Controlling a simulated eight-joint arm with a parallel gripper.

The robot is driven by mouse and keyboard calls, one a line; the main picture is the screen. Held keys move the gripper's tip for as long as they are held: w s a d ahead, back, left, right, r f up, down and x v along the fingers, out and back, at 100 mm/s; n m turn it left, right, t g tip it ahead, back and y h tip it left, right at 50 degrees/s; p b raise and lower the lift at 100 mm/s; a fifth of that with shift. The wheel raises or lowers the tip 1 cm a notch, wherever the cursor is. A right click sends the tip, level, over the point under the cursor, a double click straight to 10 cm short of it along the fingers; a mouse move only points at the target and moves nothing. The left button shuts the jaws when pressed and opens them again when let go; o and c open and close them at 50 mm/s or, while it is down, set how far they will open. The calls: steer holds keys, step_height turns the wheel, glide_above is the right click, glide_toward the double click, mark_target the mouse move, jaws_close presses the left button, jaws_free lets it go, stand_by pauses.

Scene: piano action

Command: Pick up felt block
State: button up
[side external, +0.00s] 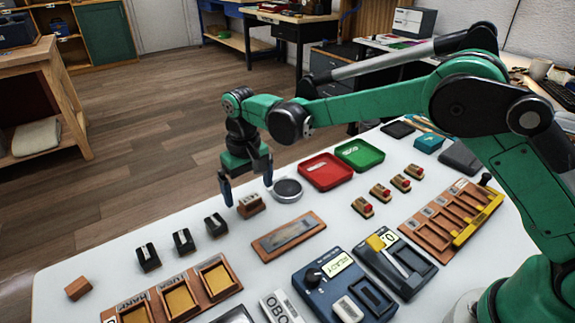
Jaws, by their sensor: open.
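My gripper (247,184) points down over the far side of the white table, with its two blue-tipped fingers apart and nothing visible between them. A brown block with a pale label (250,206) stands just below and in front of the fingers; I cannot tell whether a finger touches it. A plain brown block (78,288) lies alone at the table's left end. Several black blocks with white marks, one of them the nearest black block (216,225), stand in a row between these two. No felt lettering is readable, so I cannot tell which is the felt block.
A round grey disc (287,190) lies right of my gripper. A red tray (326,171) and a green tray (360,154) lie behind it. A wooden plate (288,237), a blue device (345,285) and a compartment rack (180,295) fill the front. Red-tipped pieces (381,193) stand right.

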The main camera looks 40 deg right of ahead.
mark_target(250, 198)
steer(key=shift+f, duration=1.85)
steer(key=c, duration=1.3)
steer(key=shift+r, duration=0.15)
step_height(250, 198, up, 20)
